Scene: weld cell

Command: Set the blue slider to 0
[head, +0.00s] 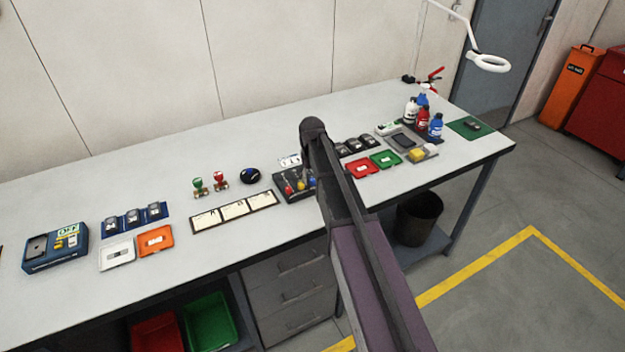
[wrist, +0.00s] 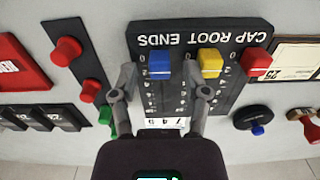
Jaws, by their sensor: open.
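The dark slider panel (wrist: 262,28) lies on the bench with the words "CAP ROOT ENDS" upside down in the wrist view. The blue slider (wrist: 160,64) is at the top of its scale there, level with a small 0 mark. The yellow slider (wrist: 209,62) and the red slider (wrist: 256,61) are beside it at a similar level. My gripper (wrist: 165,83) is open over the panel, one finger on each side of the blue slider's track. Contact with the knob cannot be told. In the head view my arm partly covers the panel (head: 285,196).
A strip with red knobs (wrist: 66,50) and a green knob lies left of the panel in the wrist view. A blue-knobbed round item (wrist: 258,129) and a red stamp (wrist: 304,116) are at right. Several trays, cases and bottles (head: 411,110) occupy the bench (head: 160,160).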

